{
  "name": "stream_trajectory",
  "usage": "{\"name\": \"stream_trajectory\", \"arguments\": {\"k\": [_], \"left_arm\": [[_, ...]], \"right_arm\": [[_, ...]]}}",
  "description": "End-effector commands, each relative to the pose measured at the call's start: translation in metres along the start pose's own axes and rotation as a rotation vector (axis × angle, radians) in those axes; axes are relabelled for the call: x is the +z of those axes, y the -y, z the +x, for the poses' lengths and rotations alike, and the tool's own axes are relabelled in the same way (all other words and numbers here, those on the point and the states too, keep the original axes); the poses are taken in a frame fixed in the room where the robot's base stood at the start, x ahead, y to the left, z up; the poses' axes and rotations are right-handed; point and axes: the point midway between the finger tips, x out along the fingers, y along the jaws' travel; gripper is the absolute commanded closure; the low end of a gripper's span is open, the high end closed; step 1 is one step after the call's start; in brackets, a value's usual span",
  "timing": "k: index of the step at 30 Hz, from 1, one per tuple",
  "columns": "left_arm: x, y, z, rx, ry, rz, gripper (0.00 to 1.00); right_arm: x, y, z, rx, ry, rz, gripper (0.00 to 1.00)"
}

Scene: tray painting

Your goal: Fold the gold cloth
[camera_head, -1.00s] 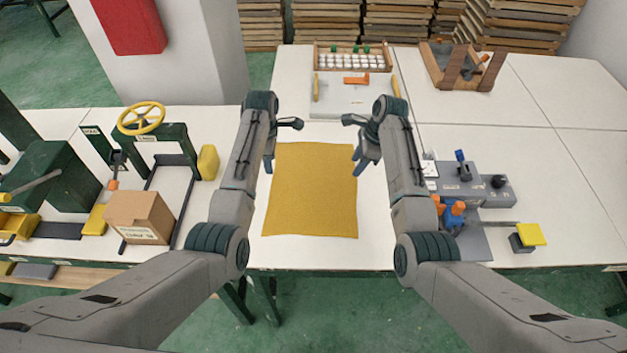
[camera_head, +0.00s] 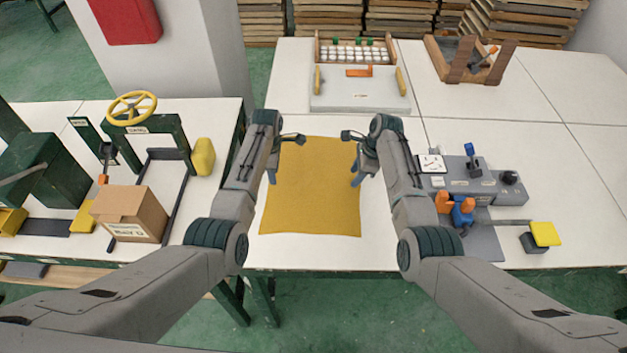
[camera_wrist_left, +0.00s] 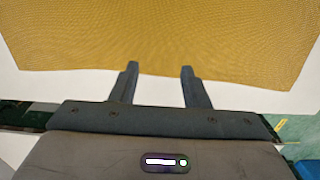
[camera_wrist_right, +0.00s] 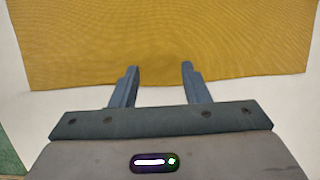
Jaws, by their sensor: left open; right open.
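The gold cloth (camera_head: 312,205) lies flat and spread out on the white table in the head view. My left gripper (camera_head: 286,160) is open over the cloth's far left corner area. My right gripper (camera_head: 350,160) is open over its far right corner area. In the left wrist view the cloth (camera_wrist_left: 160,35) fills the top, and the open fingertips (camera_wrist_left: 160,68) reach its edge. In the right wrist view the cloth (camera_wrist_right: 160,35) edge lies between the open fingers (camera_wrist_right: 159,68). Both grippers are empty. I cannot tell whether the fingertips touch the cloth.
A grey machine (camera_head: 475,180) with orange and blue parts stands right of the cloth. A cardboard box (camera_head: 130,213) and a yellow handwheel (camera_head: 131,107) stand left. A white board (camera_head: 360,97) lies behind. Bare table surrounds the cloth.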

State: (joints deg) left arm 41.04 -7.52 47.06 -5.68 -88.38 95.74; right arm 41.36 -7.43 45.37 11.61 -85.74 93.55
Motion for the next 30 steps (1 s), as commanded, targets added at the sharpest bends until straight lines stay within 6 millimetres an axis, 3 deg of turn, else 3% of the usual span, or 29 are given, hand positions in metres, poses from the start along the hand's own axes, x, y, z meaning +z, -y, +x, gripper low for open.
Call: {"name": "stream_trajectory", "arguments": {"k": [17,30], "left_arm": [[0.000,0.000,0.014,0.000,0.000,0.000,0.58],[0.000,0.000,0.013,0.000,0.000,0.000,0.99]], "right_arm": [[-0.004,0.000,0.014,0.000,0.000,0.000,0.58],[-0.004,-0.001,0.012,0.001,0.000,0.000,0.99]]}}
